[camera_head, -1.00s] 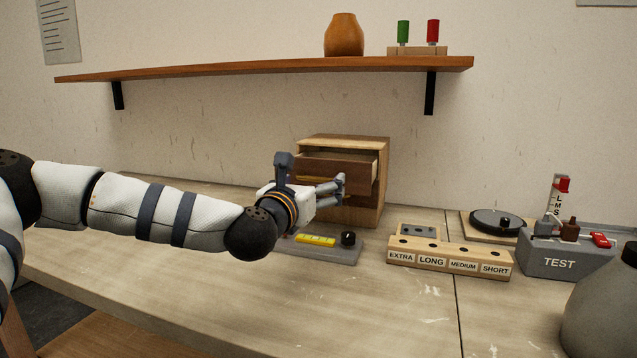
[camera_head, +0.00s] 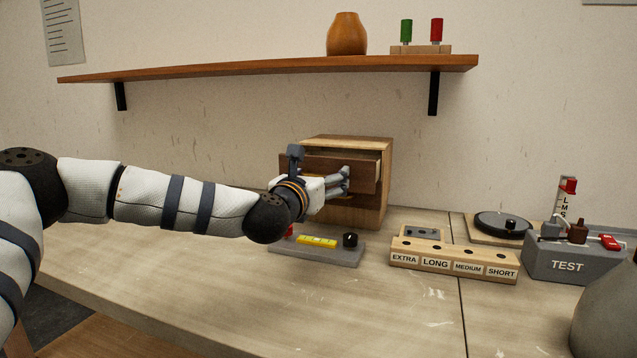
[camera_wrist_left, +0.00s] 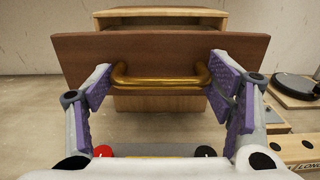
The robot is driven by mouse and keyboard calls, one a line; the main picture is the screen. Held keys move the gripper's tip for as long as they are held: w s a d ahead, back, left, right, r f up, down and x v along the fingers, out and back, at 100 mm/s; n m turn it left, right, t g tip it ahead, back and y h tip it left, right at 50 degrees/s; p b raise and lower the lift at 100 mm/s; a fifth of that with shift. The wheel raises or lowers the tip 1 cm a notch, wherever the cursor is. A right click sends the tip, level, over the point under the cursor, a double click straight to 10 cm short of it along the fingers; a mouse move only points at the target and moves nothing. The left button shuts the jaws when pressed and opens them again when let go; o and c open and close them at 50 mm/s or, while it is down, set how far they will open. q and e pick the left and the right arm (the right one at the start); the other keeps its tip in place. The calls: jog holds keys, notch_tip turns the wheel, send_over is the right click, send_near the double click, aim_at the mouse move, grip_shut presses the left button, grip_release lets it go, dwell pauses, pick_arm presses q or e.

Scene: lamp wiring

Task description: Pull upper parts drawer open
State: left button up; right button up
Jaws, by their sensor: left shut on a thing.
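The upper parts drawer (camera_head: 362,176) has a dark brown front and stands partly out of a light wood cabinet (camera_head: 372,205). In the left wrist view, the drawer front (camera_wrist_left: 225,47) is straight ahead with its brass handle (camera_wrist_left: 160,82). My left gripper (camera_head: 345,180) is at this front. Its two purple-padded fingers (camera_wrist_left: 160,78) are shut on the handle, one pad at each end of it. The gripper hides part of the drawer front in the head view. My right gripper is not in view.
A labelled wooden rack (camera_head: 452,262), a grey TEST box (camera_head: 570,264) and a black disc (camera_head: 500,223) stand to the right. A shelf (camera_head: 270,70) hangs above. The front middle of the table is clear.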

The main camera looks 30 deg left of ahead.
pick_arm(q)
jog(key=shift+d, duration=0.15)
jog(key=o, duration=1.4)
jog(key=shift+f, duration=0.1)
jog(key=v, duration=1.2)
jog(key=shift+s+a, duration=0.15)
jog(key=shift+a, duration=0.05)
